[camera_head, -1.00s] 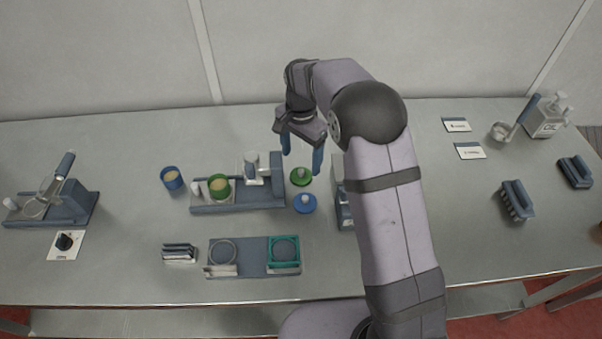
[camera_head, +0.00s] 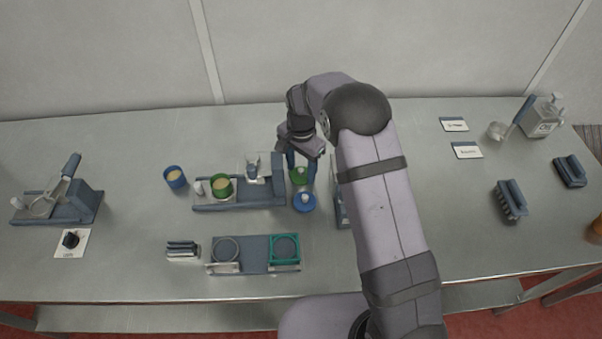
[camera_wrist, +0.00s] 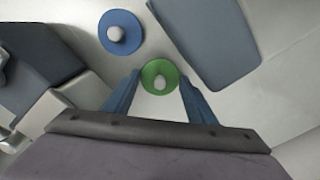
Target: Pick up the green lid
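The green lid (camera_head: 299,176) lies on the table just behind the blue lid (camera_head: 304,202). In the wrist view the green lid (camera_wrist: 160,76) is a disc with a pale round knob. It shows between and slightly beyond the tips of my gripper (camera_wrist: 158,80). The blue fingers are spread apart, one on each side of it, and nothing is held. In the head view my gripper (camera_head: 301,168) points down over the green lid and partly hides it. I cannot tell the exact height of the fingertips above the table.
The blue lid (camera_wrist: 120,32) is close beside the green one. A blue-grey stand (camera_head: 240,197) with a green cup (camera_head: 221,187) is to the left. A grey block (camera_wrist: 205,40) is near on the other side. A blue cup (camera_head: 175,177) stands further left.

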